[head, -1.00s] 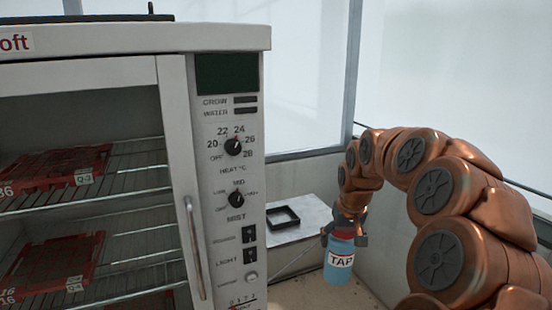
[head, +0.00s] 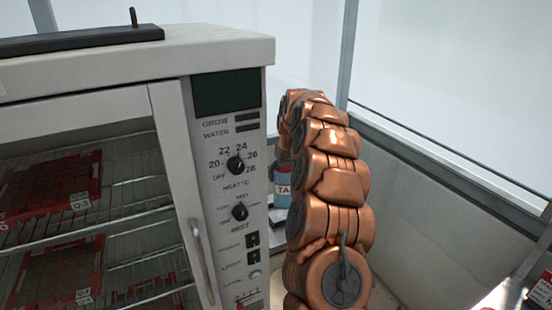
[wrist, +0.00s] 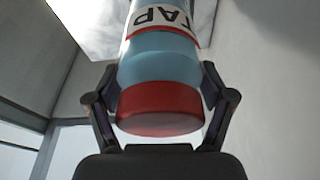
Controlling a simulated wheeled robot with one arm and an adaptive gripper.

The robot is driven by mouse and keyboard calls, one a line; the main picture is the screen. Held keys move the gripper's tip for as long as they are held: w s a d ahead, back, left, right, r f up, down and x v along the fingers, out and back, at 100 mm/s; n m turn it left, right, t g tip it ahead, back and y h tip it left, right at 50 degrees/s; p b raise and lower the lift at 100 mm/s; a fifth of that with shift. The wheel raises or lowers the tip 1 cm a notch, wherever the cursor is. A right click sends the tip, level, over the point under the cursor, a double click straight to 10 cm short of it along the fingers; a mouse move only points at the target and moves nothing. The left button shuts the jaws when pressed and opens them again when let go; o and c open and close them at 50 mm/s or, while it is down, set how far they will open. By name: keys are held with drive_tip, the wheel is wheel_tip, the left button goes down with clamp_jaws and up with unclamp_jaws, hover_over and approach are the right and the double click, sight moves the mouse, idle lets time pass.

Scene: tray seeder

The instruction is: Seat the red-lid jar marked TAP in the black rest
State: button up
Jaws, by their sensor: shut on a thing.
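The jar marked TAP (wrist: 160,62) is in my gripper (wrist: 160,100) in the wrist view. It has a blue body, a white label with a red band, and a red lid (wrist: 160,108) at the gripper's end. The fingers close on both sides of it near the lid. In the head view the jar (head: 283,192) shows beside the cabinet's right edge, partly hidden by my arm, with only part of its label in sight. The gripper itself is mostly hidden there.
A grey cabinet (head: 222,150) with dials and a handle fills the left of the head view. Red trays (head: 60,270) sit on its wire shelves. A small part of a grey surface (head: 277,217) shows behind my arm. A wall with windows bounds the right side.

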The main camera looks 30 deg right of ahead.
sight(284, 166)
drive_tip(key=shift+w+a+r, duration=0.15)
drive_tip(key=shift+w+r, duration=0.05)
drive_tip(key=shift+w, duration=0.85)
drive_tip(key=shift+f, duration=2.9)
drive_tip(key=shift+s+b, duration=0.1)
drive_tip(key=shift+b, duration=0.6)
drive_tip(key=shift+f+b, duration=0.35)
drive_tip(key=shift+f, duration=0.25)
drive_tip(key=o, duration=1.5)
drive_tip(key=shift+v, duration=5.45)
drive_tip(key=shift+s+a, duration=0.1)
